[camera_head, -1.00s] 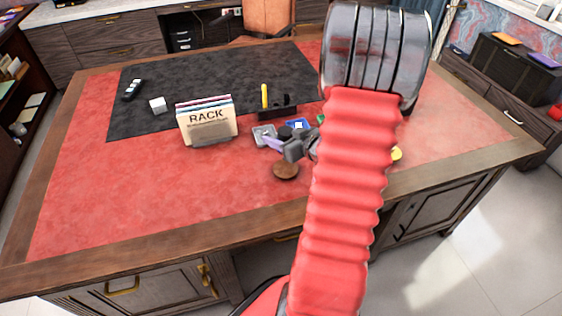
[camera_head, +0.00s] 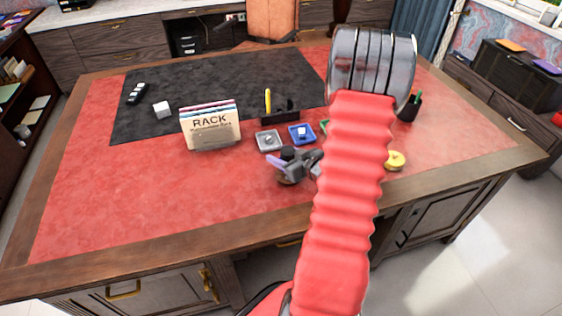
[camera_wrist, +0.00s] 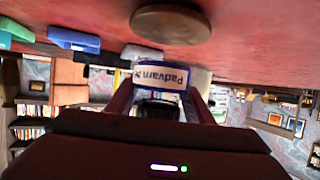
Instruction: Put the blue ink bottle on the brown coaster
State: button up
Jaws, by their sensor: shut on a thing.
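My gripper (camera_head: 296,166) is over the red leather near the front of the desk, shut on a bottle with a dark cap (camera_head: 287,152). In the wrist view, which is upside down, the bottle's blue-and-white label (camera_wrist: 161,76) sits between the fingers. In the head view the coaster is mostly hidden behind my gripper and the bottle. The exact height of the bottle above the desk is hard to tell.
A grey tray (camera_head: 268,141) and a blue tray (camera_head: 301,135) lie behind my gripper. The rack of folders (camera_head: 210,127), a pen holder (camera_head: 279,115) and a white cube (camera_head: 162,109) stand farther back or left. A yellow round thing (camera_head: 395,160) lies right. The front-left leather is clear.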

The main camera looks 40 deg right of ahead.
jog(key=shift+f, duration=1.45)
jog(key=o, duration=1.2)
jog(key=shift+f, duration=0.1)
jog(key=shift+o, duration=0.2)
jog(key=v, duration=1.2)
